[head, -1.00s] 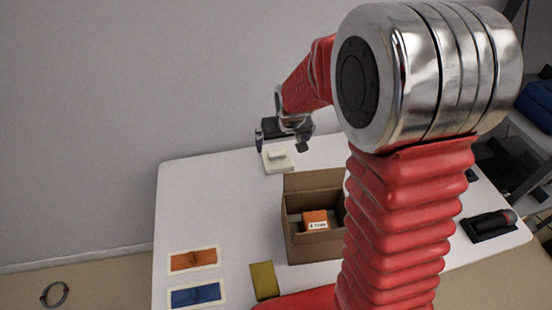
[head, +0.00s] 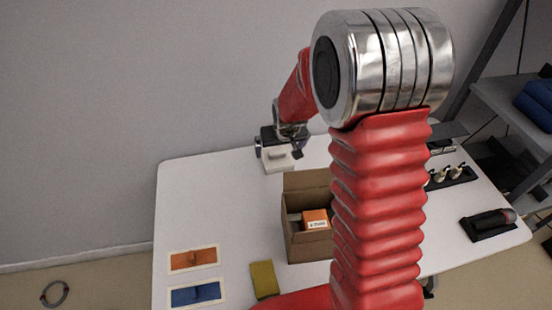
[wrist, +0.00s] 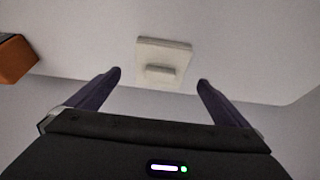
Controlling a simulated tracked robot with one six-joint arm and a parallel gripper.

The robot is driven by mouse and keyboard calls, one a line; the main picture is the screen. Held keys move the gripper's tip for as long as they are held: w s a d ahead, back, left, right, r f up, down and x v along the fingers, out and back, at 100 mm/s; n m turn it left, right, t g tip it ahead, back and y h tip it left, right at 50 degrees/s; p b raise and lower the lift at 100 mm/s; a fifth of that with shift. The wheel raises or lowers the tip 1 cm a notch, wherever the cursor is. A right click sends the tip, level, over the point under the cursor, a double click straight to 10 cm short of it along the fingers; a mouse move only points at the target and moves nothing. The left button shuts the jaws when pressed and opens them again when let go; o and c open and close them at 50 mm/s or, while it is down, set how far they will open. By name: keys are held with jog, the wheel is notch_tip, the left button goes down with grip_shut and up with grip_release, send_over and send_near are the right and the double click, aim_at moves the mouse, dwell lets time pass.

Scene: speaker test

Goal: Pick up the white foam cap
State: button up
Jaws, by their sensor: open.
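The white foam cap (head: 277,162) lies on the white table, behind the cardboard box. It is a flat square slab with a raised block on top. In the wrist view the cap (wrist: 164,50) lies ahead of the fingertips, centred between them. My gripper (head: 278,152) is open and empty, above and close to the cap in the head view. In the wrist view the two dark fingers of my gripper (wrist: 160,76) are spread wide on either side, apart from the cap. My gripper hides part of the cap's far side in the head view.
An open cardboard box (head: 308,248) with an orange box (head: 315,218) inside stands in front of the cap. Orange (head: 194,259) and blue (head: 196,294) pads and an olive block (head: 264,279) lie at the front left. A black holder (head: 488,226) sits at the right.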

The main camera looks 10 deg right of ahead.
aim_at(277, 153)
jog(key=shift+x, duration=1.3)
jog(key=shift+w+x, duration=0.15)
jog(key=shift+x, duration=1.15)
jog(key=shift+w+x, duration=0.2)
jog(key=shift+x, duration=1.05)
jog(key=shift+r, duration=0.1)
jog(key=shift+c, duration=0.5)
jog(key=c, duration=0.9)
